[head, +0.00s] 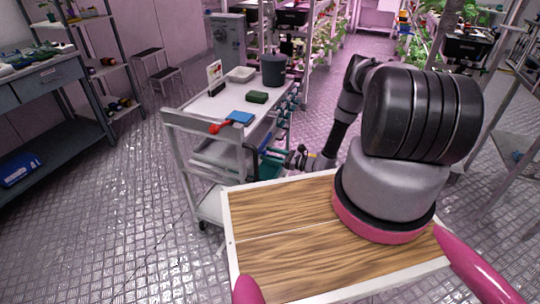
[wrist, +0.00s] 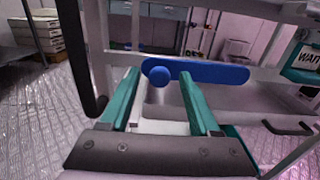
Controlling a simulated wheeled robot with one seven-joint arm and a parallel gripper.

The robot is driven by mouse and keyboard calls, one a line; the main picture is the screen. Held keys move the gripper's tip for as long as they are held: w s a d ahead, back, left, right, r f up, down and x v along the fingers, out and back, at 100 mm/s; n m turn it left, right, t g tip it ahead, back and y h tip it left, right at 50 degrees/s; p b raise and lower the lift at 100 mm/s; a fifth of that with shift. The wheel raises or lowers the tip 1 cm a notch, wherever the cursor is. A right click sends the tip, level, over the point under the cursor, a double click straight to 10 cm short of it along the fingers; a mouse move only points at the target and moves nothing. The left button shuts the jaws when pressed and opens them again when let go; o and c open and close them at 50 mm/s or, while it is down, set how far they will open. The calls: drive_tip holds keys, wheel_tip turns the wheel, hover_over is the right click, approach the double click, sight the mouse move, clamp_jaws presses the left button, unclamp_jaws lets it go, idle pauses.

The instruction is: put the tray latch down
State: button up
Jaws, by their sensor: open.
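The tray latch (wrist: 215,72) is a blue bar with a round blue knob near its left end. In the wrist view it lies nearly level across a grey frame on the cart. My gripper (wrist: 160,82) has two teal fingers, open, with their tips just below the bar on either side of the knob. Nothing is held between them. I cannot tell whether a finger touches the latch. In the head view my gripper (head: 272,160) is low at the right side of the cart, partly hidden, and I cannot make out the latch there.
The grey cart (head: 190,118) carries a dark bucket (head: 273,70), a white bowl (head: 241,74), a green block (head: 257,97) and a blue item (head: 240,117) on top. A dark vertical handle (wrist: 80,60) stands close left of my fingers. A wait sign (wrist: 306,58) is at right.

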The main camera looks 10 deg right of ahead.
clamp_jaws()
idle(1.3)
